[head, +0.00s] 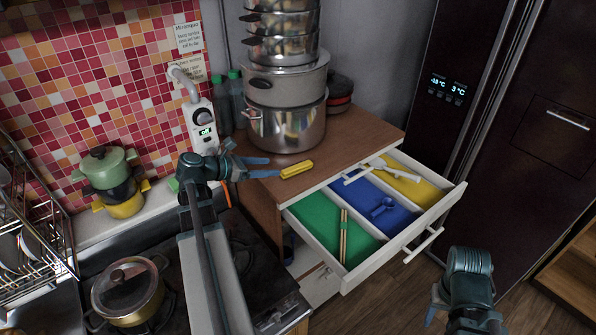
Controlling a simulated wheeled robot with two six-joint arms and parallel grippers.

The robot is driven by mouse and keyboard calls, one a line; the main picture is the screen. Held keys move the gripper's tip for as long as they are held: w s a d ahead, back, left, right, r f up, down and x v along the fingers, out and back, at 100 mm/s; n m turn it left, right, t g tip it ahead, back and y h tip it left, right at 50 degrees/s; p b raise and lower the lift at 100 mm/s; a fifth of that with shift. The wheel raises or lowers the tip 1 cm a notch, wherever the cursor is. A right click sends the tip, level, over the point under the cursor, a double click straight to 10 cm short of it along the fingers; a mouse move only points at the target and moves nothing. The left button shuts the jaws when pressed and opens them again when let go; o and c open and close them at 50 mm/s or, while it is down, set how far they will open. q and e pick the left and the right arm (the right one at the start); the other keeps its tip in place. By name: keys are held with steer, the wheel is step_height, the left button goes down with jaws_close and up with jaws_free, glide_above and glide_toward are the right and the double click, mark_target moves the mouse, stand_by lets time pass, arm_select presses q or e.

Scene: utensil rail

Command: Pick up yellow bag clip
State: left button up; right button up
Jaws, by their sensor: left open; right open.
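The yellow bag clip (297,169) lies on the brown wooden counter top, in front of the stacked pots. My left gripper (270,167) is open, with its blue fingers pointing right toward the clip's left end. Whether the fingertips touch the clip or stop just short of it, I cannot tell. My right gripper (435,305) is at the bottom right, low in front of the drawer. Its blue fingers show only partly, and it holds nothing that I can see.
An open drawer (349,277) has green, blue and yellow sections holding chopsticks (343,236), a blue scoop (382,207) and a white utensil (398,171). Stacked steel pots (286,128) stand behind the clip. A stove with a pan (128,292) is at the lower left.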

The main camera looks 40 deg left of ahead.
mark_target(296, 167)
arm_select(q)
steer(key=b+x, duration=0.1)
steer(key=x, duration=0.4)
steer(key=shift+f, duration=0.2)
steer(key=shift+w+d+f+b, duration=0.1)
steer(key=shift+w+d+b, duration=0.1)
steer(key=shift+w+b, duration=0.3)
steer(key=shift+w, duration=0.15)
steer(key=b+x, duration=0.1)
steer(key=x, duration=0.3)
steer(key=shift+d+f+b, duration=0.1)
steer(key=shift+f+b, duration=0.15)
steer(key=shift+b, duration=0.15)
steer(key=shift+w+d+f, duration=0.1)
steer(key=shift+w+d, duration=0.05)
steer(key=shift+w, duration=0.3)
steer(key=shift+c, duration=0.4)
jaws_close()
